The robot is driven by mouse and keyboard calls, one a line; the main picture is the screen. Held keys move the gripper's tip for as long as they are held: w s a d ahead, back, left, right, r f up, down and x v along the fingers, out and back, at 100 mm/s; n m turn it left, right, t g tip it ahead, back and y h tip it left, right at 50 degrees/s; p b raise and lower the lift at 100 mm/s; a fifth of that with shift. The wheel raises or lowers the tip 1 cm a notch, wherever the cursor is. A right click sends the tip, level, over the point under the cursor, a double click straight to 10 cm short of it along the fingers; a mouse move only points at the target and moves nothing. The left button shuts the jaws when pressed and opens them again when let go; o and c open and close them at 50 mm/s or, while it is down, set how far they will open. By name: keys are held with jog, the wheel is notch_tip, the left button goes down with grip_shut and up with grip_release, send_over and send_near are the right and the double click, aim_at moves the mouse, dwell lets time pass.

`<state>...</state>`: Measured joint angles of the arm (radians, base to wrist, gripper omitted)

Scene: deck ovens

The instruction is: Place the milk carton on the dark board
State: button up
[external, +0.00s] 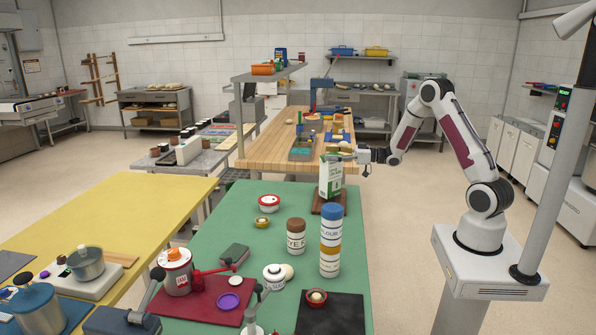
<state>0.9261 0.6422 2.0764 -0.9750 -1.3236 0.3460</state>
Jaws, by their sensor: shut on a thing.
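The white and green milk carton (330,178) is upright at the far end of the green table. My gripper (346,157) reaches in from the right and is shut on the carton's upper part. A dark brown board (338,208) lies under or just behind the carton's foot; I cannot tell whether the carton touches it or hangs slightly above. A near-black board (350,317) lies at the table's front right, with a small red bowl (316,298) on it.
A tall flour canister (330,242) and a brown-lidded jar (296,236) stand in front of the carton. A red-lidded tub (269,201) stands to its left. A red mat (200,307) with several items lies at front left. The green table's right edge is clear.

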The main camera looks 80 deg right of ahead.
jog(key=shift+f, duration=0.75)
jog(key=o, duration=2.1)
jog(key=shift+f, duration=0.15)
jog(key=s, duration=1.2)
